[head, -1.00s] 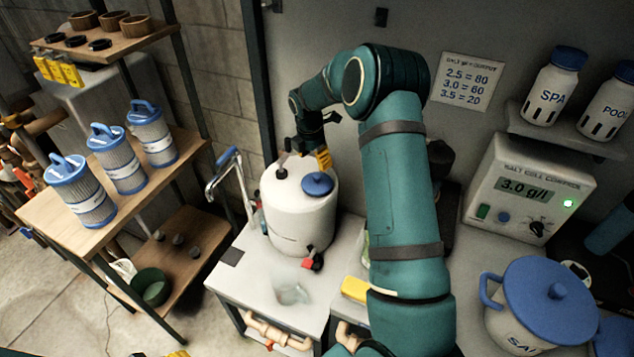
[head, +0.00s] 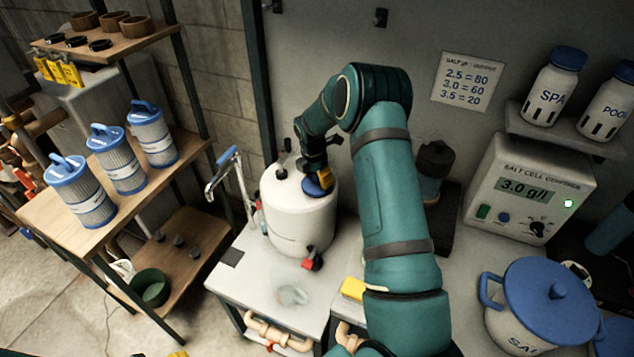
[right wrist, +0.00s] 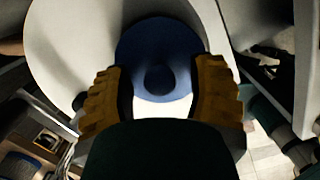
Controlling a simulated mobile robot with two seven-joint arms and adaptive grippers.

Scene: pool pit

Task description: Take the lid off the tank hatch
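The white tank (head: 300,218) stands on the bench, with the round blue lid (head: 313,188) on its top hatch. My right gripper (head: 326,180) is over the lid, pointing down and partly covering it. In the right wrist view the lid (right wrist: 158,38) and its round knob (right wrist: 159,78) lie between two yellow fingers, which are apart and open. I cannot tell whether the fingers touch the lid. A small yellow piece at the bottom edge of the head view seems to be a tip of my left gripper (head: 178,354); its state is hidden.
A metal tap (head: 225,170) stands left of the tank, and a red valve (head: 312,262) is low on its front. A yellow block (head: 353,288) lies on the bench. A salt pot (head: 535,310) and control box (head: 525,190) are at right. Filter cartridges (head: 118,160) stand on the left shelf.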

